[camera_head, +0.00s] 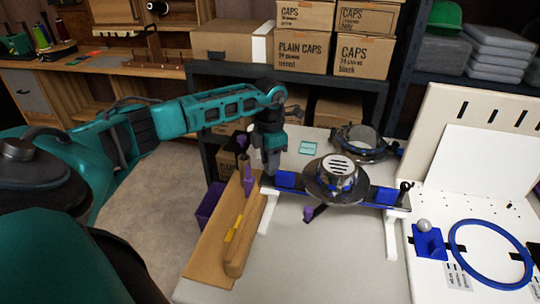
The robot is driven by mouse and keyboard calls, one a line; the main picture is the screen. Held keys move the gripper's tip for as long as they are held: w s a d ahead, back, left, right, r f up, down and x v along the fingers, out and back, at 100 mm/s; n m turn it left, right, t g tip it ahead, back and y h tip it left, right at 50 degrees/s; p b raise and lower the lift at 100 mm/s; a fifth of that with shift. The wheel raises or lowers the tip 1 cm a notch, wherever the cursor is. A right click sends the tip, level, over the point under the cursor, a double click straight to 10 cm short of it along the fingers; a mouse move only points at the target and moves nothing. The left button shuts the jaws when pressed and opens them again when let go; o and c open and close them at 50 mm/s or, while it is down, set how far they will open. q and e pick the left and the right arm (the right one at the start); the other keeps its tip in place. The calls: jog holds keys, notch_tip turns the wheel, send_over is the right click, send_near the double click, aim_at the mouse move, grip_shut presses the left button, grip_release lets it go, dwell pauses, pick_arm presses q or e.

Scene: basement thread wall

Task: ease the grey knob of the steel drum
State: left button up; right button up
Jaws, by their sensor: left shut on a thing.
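The steel drum (335,181), a round metal body with a slotted top, sits on a dark and blue crossbar stand (380,196) with white feet. My left gripper (268,174) points down at the left end of this stand, left of the drum. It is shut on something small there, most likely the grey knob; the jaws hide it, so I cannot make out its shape. A dark knob (405,187) stands at the stand's right end. A purple-tipped lever (309,213) sticks out below the drum. My right gripper is out of view.
A wooden rack (236,255) with a purple peg (248,182) stands close left of the gripper. Another round metal device (357,138) is behind the drum. Right are a blue hoop (489,252) and a grey ball on a blue block (427,243). The front tabletop is clear.

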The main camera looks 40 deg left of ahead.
pick_arm(q)
jog(key=n+p, duration=0.1)
jog(key=n, duration=0.1)
jog(key=shift+r+n, duration=0.15)
jog(key=shift+n, duration=0.25)
jog(key=n+p, duration=0.1)
jog(key=n, duration=0.1)
jog(key=shift+n+p, duration=0.35)
jog(key=shift+n, duration=0.05)
jog(key=shift+n+p, duration=0.85)
jog(key=shift+n, duration=0.95)
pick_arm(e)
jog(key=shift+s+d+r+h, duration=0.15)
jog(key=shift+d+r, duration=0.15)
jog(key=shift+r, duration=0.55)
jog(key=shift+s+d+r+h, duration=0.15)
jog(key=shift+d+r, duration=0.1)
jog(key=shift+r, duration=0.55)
pick_arm(q)
jog(key=o, duration=1.1)
jog(key=shift+c, duration=0.2)
notch_tip(320, 180, up, 13)
jog(key=shift+p, duration=0.35)
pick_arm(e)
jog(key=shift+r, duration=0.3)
pick_arm(q)
jog(key=shift+f, duration=0.2)
